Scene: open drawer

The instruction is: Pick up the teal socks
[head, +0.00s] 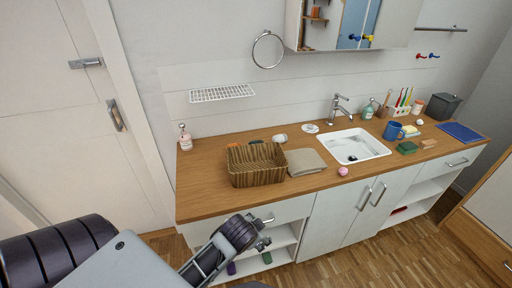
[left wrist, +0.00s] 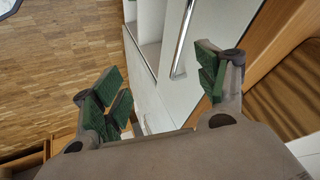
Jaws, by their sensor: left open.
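I cannot make out any teal socks in either view. My left gripper (head: 259,232) is in front of the counter's left end, near a drawer handle (head: 264,219). In the left wrist view my left gripper (left wrist: 158,88) is open and empty, its green-padded fingers wide apart. A long silver handle (left wrist: 183,40) on a white front (left wrist: 205,35) shows beyond and between the fingers. The drawer (head: 290,211) under the counter's left part looks closed, and its inside is hidden. My right gripper is in neither view.
A woven basket (head: 257,176) and a folded grey-beige cloth (head: 306,162) lie on the wooden counter (head: 215,201). A sink (head: 352,146) is to their right. Wooden floor (head: 340,265) in front is clear.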

